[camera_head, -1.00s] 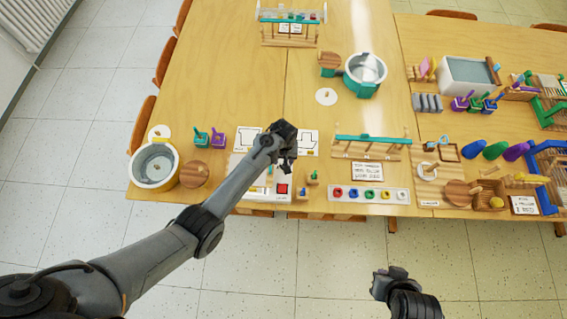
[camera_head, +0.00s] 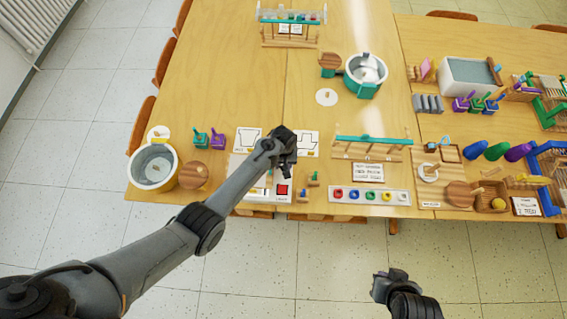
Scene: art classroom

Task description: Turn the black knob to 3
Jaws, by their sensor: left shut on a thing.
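My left gripper (camera_head: 284,160) is over the white panel (camera_head: 258,194) near the front edge of the table. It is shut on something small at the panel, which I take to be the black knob. The knob and its number marks are hidden behind the gripper and forearm. A red square (camera_head: 283,190) shows on the panel just below the gripper. My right gripper (camera_head: 388,281) is off the table, over the floor at the lower right. Its jaws are too small and dark to read.
A white-and-yellow pot (camera_head: 153,167) and a round wooden piece (camera_head: 193,175) stand left of the panel. A strip with coloured rings (camera_head: 370,196) and a wooden rack (camera_head: 371,149) are on the right. Bare tabletop (camera_head: 225,80) lies behind the panel.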

